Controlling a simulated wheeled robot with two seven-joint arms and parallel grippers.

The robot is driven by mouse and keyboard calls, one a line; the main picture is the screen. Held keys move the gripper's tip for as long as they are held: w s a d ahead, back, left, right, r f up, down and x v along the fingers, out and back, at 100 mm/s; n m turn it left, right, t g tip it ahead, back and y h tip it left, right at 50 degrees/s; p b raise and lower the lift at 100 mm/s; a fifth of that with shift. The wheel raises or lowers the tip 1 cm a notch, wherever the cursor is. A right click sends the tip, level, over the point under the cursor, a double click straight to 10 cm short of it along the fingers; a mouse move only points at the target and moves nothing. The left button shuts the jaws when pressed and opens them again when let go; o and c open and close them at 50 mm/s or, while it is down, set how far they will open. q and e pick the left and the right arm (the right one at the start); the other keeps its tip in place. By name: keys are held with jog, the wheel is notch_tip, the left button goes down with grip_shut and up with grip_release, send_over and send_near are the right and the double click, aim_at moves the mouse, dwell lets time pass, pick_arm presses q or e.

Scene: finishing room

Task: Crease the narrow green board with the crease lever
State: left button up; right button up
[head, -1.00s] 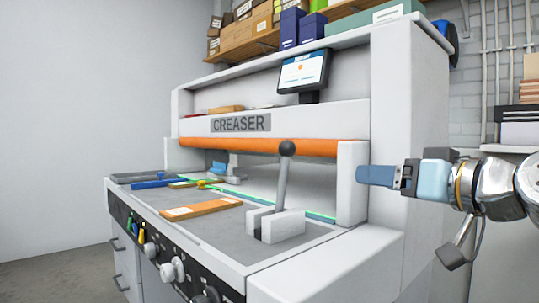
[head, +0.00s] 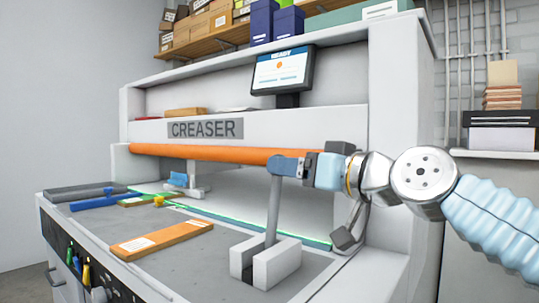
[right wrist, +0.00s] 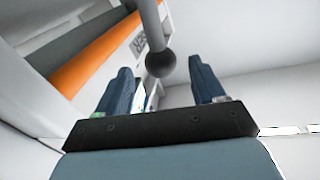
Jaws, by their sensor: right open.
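The crease lever (head: 273,212) stands nearly upright in its pale slotted base at the front right of the bench. Its dark ball knob (right wrist: 160,63) shows in the right wrist view between the two blue fingers; in the head view my gripper hides it. My right gripper (head: 287,166) is at the lever's top with its fingers open around the knob, with visible gaps on both sides. A small narrow green board (head: 140,201) with a pale label lies at the left of the bed, near the crease line. My left gripper is out of view.
An orange board (head: 160,238) with a white label lies on the grey bed. Blue and dark tools (head: 95,201) lie at the bed's left end. The orange bar (head: 210,153) crosses the machine behind the lever. The screen (head: 281,71) reads READY.

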jog(key=p+x, duration=0.1)
jog(key=x, duration=0.4)
jog(key=shift+r+p, duration=0.2)
jog(key=shift+p, duration=0.2)
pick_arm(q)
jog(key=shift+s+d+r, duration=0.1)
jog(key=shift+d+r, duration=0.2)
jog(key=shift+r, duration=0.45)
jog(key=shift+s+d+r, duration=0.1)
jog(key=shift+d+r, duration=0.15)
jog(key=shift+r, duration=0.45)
pick_arm(e)
jog(key=shift+w+a+f, duration=0.2)
jog(key=shift+w+a, duration=0.3)
grip_shut()
